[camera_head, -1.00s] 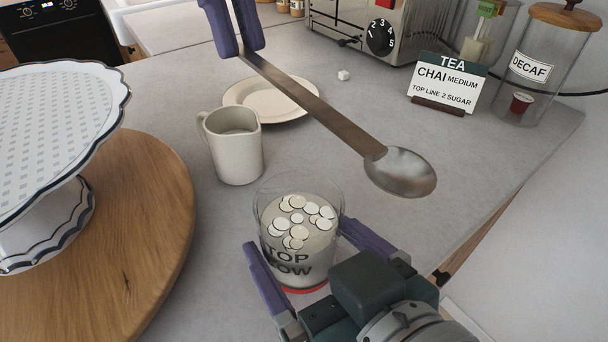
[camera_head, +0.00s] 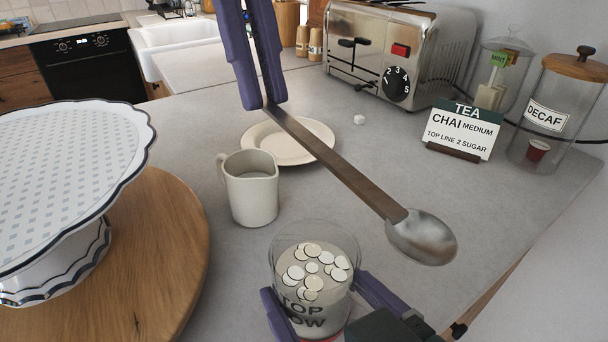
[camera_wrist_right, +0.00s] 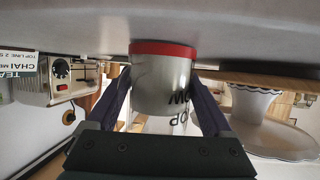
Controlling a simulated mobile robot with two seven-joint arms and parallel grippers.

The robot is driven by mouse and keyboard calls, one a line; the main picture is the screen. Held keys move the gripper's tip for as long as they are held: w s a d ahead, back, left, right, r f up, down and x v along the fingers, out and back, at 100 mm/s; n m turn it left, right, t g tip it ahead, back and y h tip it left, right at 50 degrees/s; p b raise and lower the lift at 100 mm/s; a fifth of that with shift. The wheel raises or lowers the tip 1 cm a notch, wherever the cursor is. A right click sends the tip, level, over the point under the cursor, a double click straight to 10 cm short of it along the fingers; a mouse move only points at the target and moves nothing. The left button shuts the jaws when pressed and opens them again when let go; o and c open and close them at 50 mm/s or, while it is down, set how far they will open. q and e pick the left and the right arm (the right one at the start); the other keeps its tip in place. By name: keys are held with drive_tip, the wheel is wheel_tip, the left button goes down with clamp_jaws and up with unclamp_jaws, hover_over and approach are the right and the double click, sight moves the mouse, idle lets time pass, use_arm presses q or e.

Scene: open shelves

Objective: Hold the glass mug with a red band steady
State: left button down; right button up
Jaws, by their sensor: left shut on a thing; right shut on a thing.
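The glass mug (camera_head: 318,262) is clear, with dark lettering and pale round pieces on top of its light contents. It stands upright on the grey counter. Its red band (camera_wrist_right: 163,48) runs round the base, seen upside down in the right wrist view. My right gripper (camera_head: 316,292) is shut around the mug, one finger on each side; both fingers show in the right wrist view (camera_wrist_right: 160,95). My left gripper (camera_head: 264,104) is shut on the handle of a metal spoon (camera_head: 335,162). The spoon slants down right, its bowl (camera_head: 422,237) beyond the mug's right side.
A cream jug (camera_head: 252,188) stands behind the mug, with a plate (camera_head: 322,138) behind it. A cake stand (camera_head: 75,165) on a round wooden board (camera_head: 180,240) fills the left. A tea sign (camera_head: 460,131), toaster (camera_head: 385,60) and decaf jar (camera_head: 560,105) stand back right.

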use_arm(q)
drive_tip(key=s+d+r+m+t+h, duration=0.3)
drive_tip(key=r+m+t+h, duration=0.6)
drive_tip(key=m, duration=1)
wheel_tip(320, 180, down, 10)
drive_tip(key=d+g+y, duration=0.1)
drive_tip(key=g, duration=0.2)
drive_tip(key=shift+w+d+f, duration=0.15)
drive_tip(key=shift+w+f, duration=0.1)
idle(0.3)
